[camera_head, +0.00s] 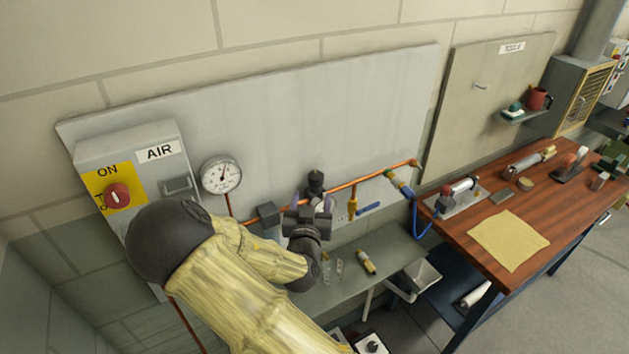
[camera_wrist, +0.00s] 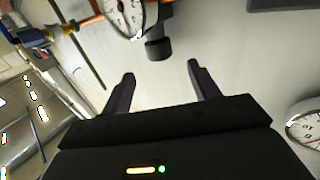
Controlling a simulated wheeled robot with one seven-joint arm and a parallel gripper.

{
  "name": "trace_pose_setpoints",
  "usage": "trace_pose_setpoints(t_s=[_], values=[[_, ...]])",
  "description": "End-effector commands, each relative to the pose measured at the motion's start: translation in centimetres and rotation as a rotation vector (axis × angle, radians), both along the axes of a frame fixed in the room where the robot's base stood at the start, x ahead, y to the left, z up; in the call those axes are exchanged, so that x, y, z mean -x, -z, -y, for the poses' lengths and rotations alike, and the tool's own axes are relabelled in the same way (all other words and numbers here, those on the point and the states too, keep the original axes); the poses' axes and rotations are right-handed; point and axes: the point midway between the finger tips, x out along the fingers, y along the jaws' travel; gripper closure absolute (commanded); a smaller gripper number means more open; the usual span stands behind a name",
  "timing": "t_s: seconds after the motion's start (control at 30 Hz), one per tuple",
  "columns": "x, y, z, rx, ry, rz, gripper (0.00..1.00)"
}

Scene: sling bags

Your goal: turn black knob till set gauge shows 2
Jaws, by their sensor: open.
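The black knob (camera_wrist: 158,48) shows in the wrist view, sticking out just beyond and between my fingertips, with a gap to them. It also shows in the head view as a dark cap (camera_head: 316,179) above my gripper (camera_head: 311,207). In the wrist view my gripper (camera_wrist: 161,70) is open and empty, one finger toward each side of the knob. A white round gauge (camera_wrist: 125,14) sits beside the knob, cut off by the top edge; I cannot read its value. In the head view my gripper hides this gauge.
Another gauge (camera_head: 221,174) is on the left of the grey panel (camera_head: 330,110), by the AIR switch box (camera_head: 135,160). A copper pipe (camera_head: 375,178) with a yellow valve (camera_head: 353,204) runs rightward. A grey shelf (camera_head: 400,250) lies below; a wooden bench (camera_head: 560,195) stands right.

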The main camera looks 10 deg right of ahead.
Motion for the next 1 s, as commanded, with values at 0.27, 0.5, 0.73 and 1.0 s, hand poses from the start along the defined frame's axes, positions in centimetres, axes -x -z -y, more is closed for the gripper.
trace_pose_setpoints(t_s=[0.27,0.5,0.73,1.0], values=[[-4.6,-0.3,1.5,0.002,0.0,-0.001,0.39],[-6.6,0.0,2.1,0.0,0.0,-0.001,0.39],[-6.7,0.1,2.2,0.0,0.0,-0.001,0.39],[-6.7,0.1,2.2,0.0,0.0,-0.001,0.82]])
